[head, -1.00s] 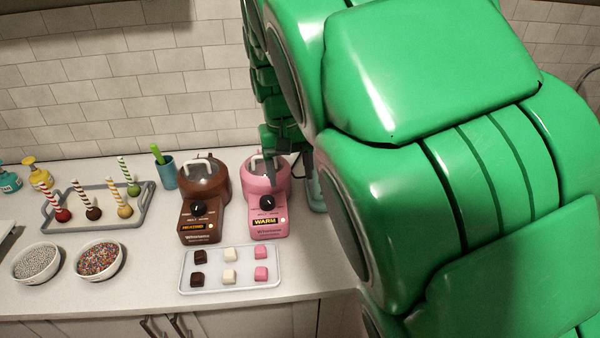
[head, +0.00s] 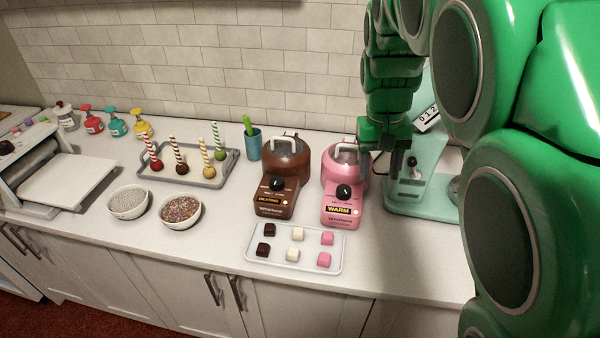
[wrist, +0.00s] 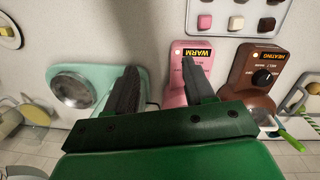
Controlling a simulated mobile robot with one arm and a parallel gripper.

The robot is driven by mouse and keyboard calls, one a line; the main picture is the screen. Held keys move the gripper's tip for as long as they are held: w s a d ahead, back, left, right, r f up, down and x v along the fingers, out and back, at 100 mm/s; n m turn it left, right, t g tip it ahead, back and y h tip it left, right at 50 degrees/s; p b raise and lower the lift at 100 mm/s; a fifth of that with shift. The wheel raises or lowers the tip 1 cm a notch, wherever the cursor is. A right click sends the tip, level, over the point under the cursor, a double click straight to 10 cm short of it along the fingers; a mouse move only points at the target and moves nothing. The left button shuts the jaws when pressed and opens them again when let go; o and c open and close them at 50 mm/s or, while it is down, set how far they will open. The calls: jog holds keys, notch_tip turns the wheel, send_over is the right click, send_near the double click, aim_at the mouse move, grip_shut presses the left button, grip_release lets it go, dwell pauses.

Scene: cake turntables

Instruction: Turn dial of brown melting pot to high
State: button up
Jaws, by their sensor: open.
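The brown melting pot (head: 284,160) stands on the counter with a clear lid and white handle. Its black dial (head: 277,184) is on the sloped front, above a lit label that seems to read "HEATING". In the wrist view the brown pot (wrist: 250,92) and its dial (wrist: 263,77) appear upside down at the right. My gripper (head: 394,166) is open and empty, pointing down to the right of the pink pot, apart from the brown pot. In the wrist view my gripper (wrist: 160,70) has its fingers spread, the right one overlapping the pink pot.
A pink melting pot (head: 345,168) labelled "WARM" stands just right of the brown one. A mint-green scale or mixer base (head: 425,200) is at the right. A tray of cubes (head: 284,262) lies in front. A blue cup (head: 253,147) and cake-pop tray (head: 209,184) are left.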

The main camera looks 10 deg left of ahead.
jog(key=w+a+f+n, duration=0.1)
jog(key=w+a+n, duration=0.25)
jog(key=a, duration=0.25)
jog(key=w+a+f+n, duration=0.2)
jog(key=a+n, duration=0.3)
jog(key=a, duration=0.1)
jog(key=n+t, duration=0.1)
jog(key=n, duration=0.7)
send_over(277, 180)
jog(key=shift+y, duration=0.4)
jog(key=f, duration=0.4)
jog(key=shift+s, duration=0.3)
jog(key=shift+w+f, duration=0.15)
jog(key=shift+f, duration=1.85)
jog(key=shift+w+f, duration=0.1)
jog(key=shift+f, duration=1.85)
jog(key=shift+c, duration=0.2)
jog(key=c, duration=0.7)
